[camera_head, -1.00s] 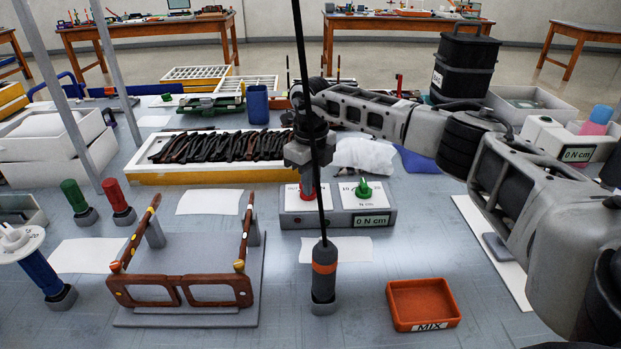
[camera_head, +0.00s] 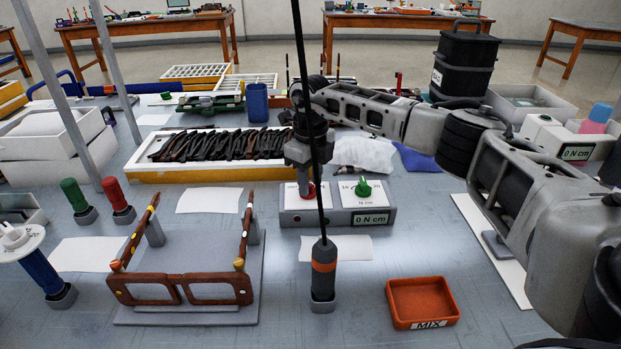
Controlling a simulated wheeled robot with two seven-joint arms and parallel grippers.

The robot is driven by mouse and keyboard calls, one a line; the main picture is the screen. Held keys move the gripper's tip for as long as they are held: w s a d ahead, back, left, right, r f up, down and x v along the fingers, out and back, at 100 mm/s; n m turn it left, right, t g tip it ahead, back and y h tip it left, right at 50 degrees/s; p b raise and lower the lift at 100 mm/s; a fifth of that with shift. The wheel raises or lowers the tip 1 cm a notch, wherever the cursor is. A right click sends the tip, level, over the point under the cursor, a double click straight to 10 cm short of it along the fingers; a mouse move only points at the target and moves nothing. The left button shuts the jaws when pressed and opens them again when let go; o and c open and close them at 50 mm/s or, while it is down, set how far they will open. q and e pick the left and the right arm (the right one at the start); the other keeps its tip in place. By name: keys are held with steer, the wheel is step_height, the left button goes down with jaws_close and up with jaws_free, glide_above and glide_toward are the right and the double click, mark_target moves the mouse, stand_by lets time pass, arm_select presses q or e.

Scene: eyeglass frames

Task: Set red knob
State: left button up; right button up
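The red knob (camera_head: 307,190) sits on the left white dial of a grey box (camera_head: 290,219). My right gripper (camera_head: 305,180) points down right over this knob, with its fingertips at it. The gripper's fingers look close around the knob, but a thin black rod in front and the small size hide whether they grip it. A green knob (camera_head: 363,187) stands on the right dial of the same box, above a label reading "0 N cm". My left gripper is not in view.
Brown eyeglass frames (camera_head: 180,289) rest on a grey stand at front left. A black and orange screwdriver (camera_head: 324,270) stands upright in front of the box. An orange MIX tray (camera_head: 422,301) lies at front right. A tray of dark temples (camera_head: 220,172) is behind.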

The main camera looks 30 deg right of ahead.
mark_target(311, 185)
steer(key=shift+r, duration=0.15)
steer(key=shift+r, duration=0.35)
step_height(311, 185, up, 15)
steer(key=shift+r, duration=0.1)
stand_by(0.3)
